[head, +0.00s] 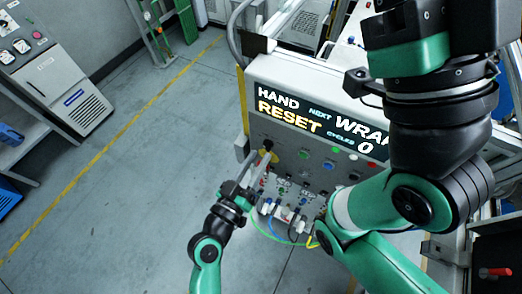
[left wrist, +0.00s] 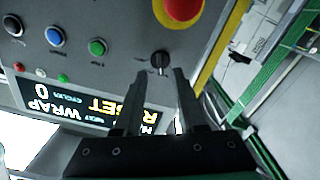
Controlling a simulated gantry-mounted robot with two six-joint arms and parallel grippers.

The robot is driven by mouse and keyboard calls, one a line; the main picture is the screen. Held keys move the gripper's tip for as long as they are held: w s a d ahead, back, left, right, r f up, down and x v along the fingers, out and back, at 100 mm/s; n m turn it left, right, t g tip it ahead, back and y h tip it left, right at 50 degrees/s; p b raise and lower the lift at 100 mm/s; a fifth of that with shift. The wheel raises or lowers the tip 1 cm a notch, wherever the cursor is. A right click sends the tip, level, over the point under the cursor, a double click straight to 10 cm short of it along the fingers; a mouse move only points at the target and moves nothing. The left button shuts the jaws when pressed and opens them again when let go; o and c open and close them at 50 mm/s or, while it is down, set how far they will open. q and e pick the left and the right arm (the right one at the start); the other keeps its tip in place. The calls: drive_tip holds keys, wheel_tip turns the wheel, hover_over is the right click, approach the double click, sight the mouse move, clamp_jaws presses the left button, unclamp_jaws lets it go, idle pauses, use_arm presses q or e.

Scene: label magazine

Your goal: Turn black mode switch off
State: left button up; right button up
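The black mode switch (left wrist: 160,60) is a small round knob on the grey control panel (left wrist: 120,30), with a pale line below it. In the left wrist view it lies just beyond the fingertips, between their lines. My left gripper (left wrist: 156,82) has its two fingers apart, with nothing between them; I cannot tell whether either touches the knob. In the head view the switch (head: 268,145) shows as a dark knob below the display, with my left gripper (head: 262,170) reaching up to it. My right arm fills the right side; its gripper does not show.
A red emergency stop (left wrist: 183,8) on yellow sits close to the switch. Blue (left wrist: 55,36) and green (left wrist: 97,47) buttons are beside it. The lit display (head: 320,115) reads HAND and RESET. Cables (head: 285,235) hang from the lower panel. Floor at left is clear.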

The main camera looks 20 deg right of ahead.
sight(268, 145)
use_arm(q)
drive_tip(key=shift+x, duration=1.3)
clamp_jaws()
